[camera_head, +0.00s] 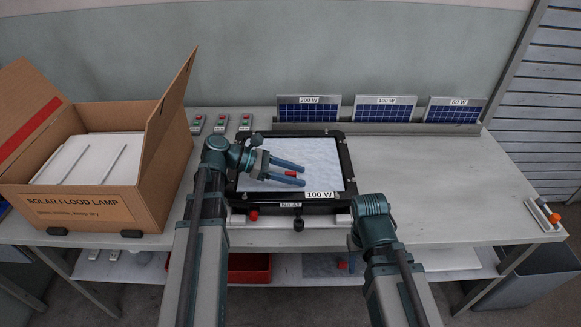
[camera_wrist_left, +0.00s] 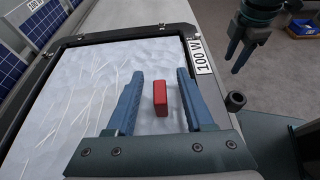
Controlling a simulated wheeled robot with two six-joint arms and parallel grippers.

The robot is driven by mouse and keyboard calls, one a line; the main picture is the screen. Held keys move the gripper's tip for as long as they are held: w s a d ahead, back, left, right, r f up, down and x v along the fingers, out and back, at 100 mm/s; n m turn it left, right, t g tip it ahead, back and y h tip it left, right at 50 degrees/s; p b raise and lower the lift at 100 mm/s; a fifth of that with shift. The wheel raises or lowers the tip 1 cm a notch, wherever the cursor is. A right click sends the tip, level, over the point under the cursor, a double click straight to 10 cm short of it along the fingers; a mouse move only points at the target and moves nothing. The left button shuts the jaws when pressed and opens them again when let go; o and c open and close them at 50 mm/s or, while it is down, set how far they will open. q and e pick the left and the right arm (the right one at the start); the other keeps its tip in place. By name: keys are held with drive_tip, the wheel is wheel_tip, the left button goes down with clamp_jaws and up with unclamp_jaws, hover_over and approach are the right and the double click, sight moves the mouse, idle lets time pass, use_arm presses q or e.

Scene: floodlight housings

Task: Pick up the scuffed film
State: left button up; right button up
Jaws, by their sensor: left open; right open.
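The scuffed film (camera_head: 322,155) is a pale, wrinkled sheet on the face of the black-framed floodlight housing labelled 100 W. White scratch lines run across it in the left wrist view (camera_wrist_left: 85,85). A small red tab (camera_wrist_left: 160,98) stands on the film. My left gripper (camera_head: 302,174) is open over the film, with one finger on each side of the tab and gaps to it. Whether the fingertips touch the film I cannot tell. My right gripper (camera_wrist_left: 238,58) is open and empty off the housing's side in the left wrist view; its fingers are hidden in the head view.
An open cardboard box (camera_head: 95,205) stands at the left with flat panels inside. Small solar panels (camera_head: 383,109) labelled 200 W, 100 W and 60 W stand in a rack at the back. A bin (camera_head: 520,277) stands below right.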

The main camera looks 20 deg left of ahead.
use_arm(q)
drive_tip(key=shift+x, duration=0.95)
clamp_jaws()
drive_tip(key=shift+r+p, duration=0.7)
drive_tip(key=shift+r, duration=0.15)
drive_tip(key=shift+s+d+r+p, duration=0.1)
drive_tip(key=shift+d+r+p, duration=0.1)
drive_tip(key=shift+r+p, duration=0.4)
drive_tip(key=shift+d+r+p, duration=0.15)
drive_tip(key=shift+r+p, duration=0.4)
drive_tip(key=d, duration=1)
drive_tip(key=s+d+r+p, duration=0.1)
drive_tip(key=d, duration=0.4)
drive_tip(key=shift+d, duration=0.1)
